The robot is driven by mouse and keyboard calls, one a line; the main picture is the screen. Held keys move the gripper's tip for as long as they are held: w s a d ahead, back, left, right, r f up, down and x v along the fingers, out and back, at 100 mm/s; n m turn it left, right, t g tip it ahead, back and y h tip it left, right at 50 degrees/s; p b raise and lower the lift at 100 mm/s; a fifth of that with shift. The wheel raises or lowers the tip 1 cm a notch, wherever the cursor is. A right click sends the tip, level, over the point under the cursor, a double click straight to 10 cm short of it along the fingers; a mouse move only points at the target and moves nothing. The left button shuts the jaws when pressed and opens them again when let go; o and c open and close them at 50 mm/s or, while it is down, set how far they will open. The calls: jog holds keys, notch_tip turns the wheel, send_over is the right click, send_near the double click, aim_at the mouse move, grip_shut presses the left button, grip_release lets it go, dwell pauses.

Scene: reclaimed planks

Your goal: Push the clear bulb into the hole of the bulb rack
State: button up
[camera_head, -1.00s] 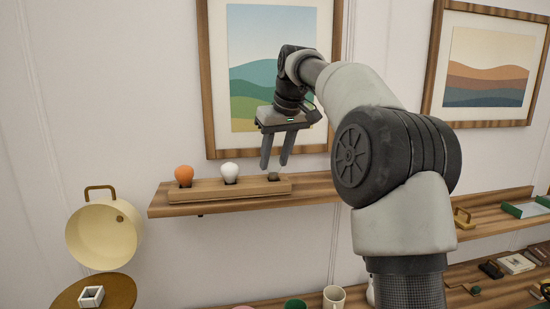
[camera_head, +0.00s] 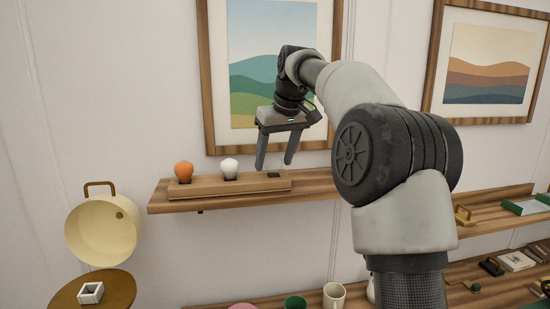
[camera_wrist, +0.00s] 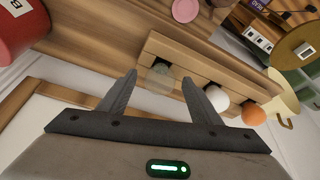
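The wooden bulb rack (camera_head: 225,190) lies on a wall shelf, with an orange bulb (camera_head: 183,172) and a white bulb (camera_head: 229,168) standing in it. In the wrist view the clear bulb (camera_wrist: 160,76) is a faint see-through round shape at the rack's other end. How deep it sits in its hole cannot be told. My gripper (camera_head: 273,164) is over that end, pointing down. In the wrist view its fingers (camera_wrist: 159,79) are spread, one on each side of the clear bulb, with gaps visible.
The shelf (camera_head: 315,187) has bare room right of the rack. A framed picture (camera_head: 272,70) hangs on the wall behind my gripper. A cream pot (camera_head: 103,231) hangs at the left. A red container (camera_wrist: 20,30) shows in the wrist view's corner.

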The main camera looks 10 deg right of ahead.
jog(key=p+v, duration=0.3)
jog(key=v, duration=1.4)
jog(key=s+a+h, duration=0.1)
jog(key=s+a, duration=0.3)
jog(key=s, duration=0.2)
jog(key=s+d+f+m+t, duration=0.1)
jog(key=s+f+m, duration=0.2)
jog(key=s+f, duration=2.1)
jog(key=shift+s+d+m, duration=0.3)
jog(key=shift+s+d, duration=0.1)
jog(key=shift+s, duration=0.55)
